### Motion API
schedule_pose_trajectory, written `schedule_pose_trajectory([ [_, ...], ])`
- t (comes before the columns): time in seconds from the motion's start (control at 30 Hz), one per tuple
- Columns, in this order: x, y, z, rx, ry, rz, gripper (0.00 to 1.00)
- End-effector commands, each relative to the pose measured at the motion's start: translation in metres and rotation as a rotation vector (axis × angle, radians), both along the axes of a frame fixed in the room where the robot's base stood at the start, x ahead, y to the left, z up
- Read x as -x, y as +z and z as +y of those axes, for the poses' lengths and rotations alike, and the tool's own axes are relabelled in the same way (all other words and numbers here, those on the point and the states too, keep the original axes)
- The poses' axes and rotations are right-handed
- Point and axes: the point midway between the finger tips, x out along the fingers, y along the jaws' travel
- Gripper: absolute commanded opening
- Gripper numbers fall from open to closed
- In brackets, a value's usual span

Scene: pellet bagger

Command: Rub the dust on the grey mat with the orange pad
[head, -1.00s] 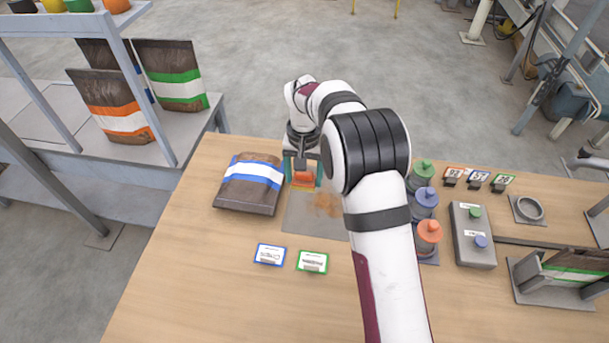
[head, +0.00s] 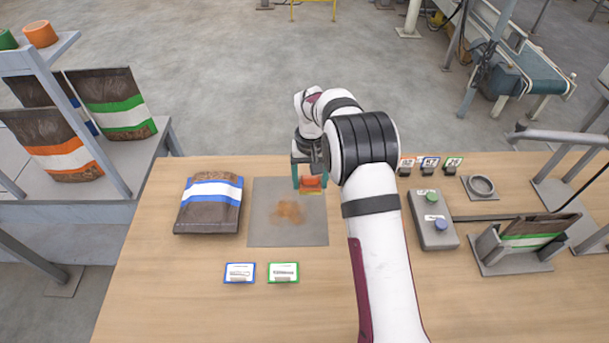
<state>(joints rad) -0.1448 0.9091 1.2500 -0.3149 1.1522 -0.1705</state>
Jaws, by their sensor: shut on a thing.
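The grey mat (head: 265,233) lies flat on the wooden table. A patch of orange-brown dust (head: 287,212) is spread over its middle. My gripper (head: 310,182) is shut on the orange pad (head: 312,184), with a thin yellowish layer on the pad's underside. The pad is at the back right of the mat, behind and right of the dust and apart from it in the picture. I cannot tell whether the pad touches the mat or hangs above it.
A brown bag with a blue stripe (head: 209,204) lies left of the mat. Two label cards, blue-edged (head: 239,273) and green-edged (head: 283,273), lie in front. A grey button box (head: 432,220) and a holder with a bag (head: 515,250) are at the right. My arm hides the table right of the mat.

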Motion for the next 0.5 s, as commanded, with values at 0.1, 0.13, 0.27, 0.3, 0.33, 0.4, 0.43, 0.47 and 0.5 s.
schedule_pose_trajectory([
  [0.1, 0.000, -0.011, 0.000, 0.000, 0.000, 0.001, 0.30],
  [0.13, 0.000, -0.013, 0.000, -0.001, -0.001, 0.001, 0.30],
  [0.27, 0.000, -0.025, 0.000, -0.001, -0.001, 0.001, 0.30],
  [0.3, 0.000, -0.029, 0.000, -0.001, -0.001, 0.001, 0.30],
  [0.33, 0.000, -0.032, 0.000, 0.000, -0.001, 0.002, 0.30],
  [0.4, 0.000, -0.038, 0.000, 0.000, 0.000, 0.001, 0.30],
  [0.43, 0.000, -0.041, 0.000, 0.000, 0.000, 0.001, 0.30],
  [0.47, 0.000, -0.043, 0.000, 0.000, -0.001, 0.001, 0.30],
  [0.5, 0.001, -0.048, 0.000, 0.000, -0.001, 0.002, 0.30],
])
